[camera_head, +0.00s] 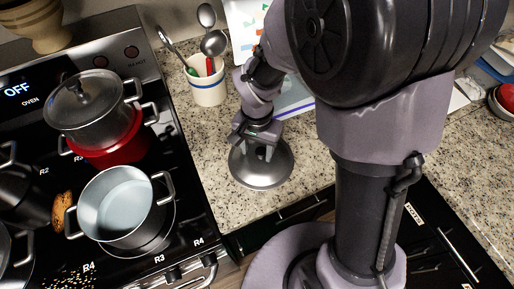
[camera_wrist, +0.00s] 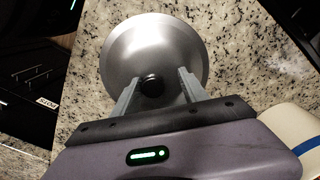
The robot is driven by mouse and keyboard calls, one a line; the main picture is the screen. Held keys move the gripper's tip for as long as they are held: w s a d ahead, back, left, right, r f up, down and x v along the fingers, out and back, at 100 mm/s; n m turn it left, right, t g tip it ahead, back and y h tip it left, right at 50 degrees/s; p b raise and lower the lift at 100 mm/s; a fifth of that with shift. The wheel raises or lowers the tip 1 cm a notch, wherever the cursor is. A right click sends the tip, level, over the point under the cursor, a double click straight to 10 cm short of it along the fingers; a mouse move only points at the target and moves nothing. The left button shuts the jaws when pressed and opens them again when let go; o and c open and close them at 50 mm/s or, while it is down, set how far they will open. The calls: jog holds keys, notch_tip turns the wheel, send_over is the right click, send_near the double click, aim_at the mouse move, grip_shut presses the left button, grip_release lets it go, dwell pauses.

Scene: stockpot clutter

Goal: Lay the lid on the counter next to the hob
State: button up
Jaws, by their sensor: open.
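A round silver lid with a dark knob (camera_wrist: 152,84) lies on the granite counter (camera_head: 215,130), just right of the hob (camera_head: 185,215). The lid (camera_head: 262,172) rests knob up and looks flat. My gripper (camera_head: 259,141) is right over it, pointing down. In the wrist view my gripper (camera_wrist: 158,76) is open, one finger on each side of the knob, with gaps showing between. The lid also fills the upper middle of the wrist view (camera_wrist: 150,45).
An open pot (camera_head: 115,205) stands in front. A utensil crock (camera_head: 207,88) stands behind the lid. The counter's front edge is close to the lid.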

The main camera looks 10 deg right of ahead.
notch_tip(320, 180, up, 12)
jog(key=p, duration=0.4)
notch_tip(320, 180, up, 8)
jog(key=r+t+y, duration=0.1)
jog(key=t, duration=0.2)
send_over(257, 150)
jog(key=s+d, duration=0.3)
jog(key=s, duration=0.2)
jog(key=s+d+r+n+t+y, duration=0.1)
jog(key=s+r+t, duration=0.1)
jog(key=s, duration=0.5)
jog(key=shift+s+r+t, duration=0.2)
jog(key=shift+r+t, duration=0.2)
jog(key=shift+r, duration=0.45)
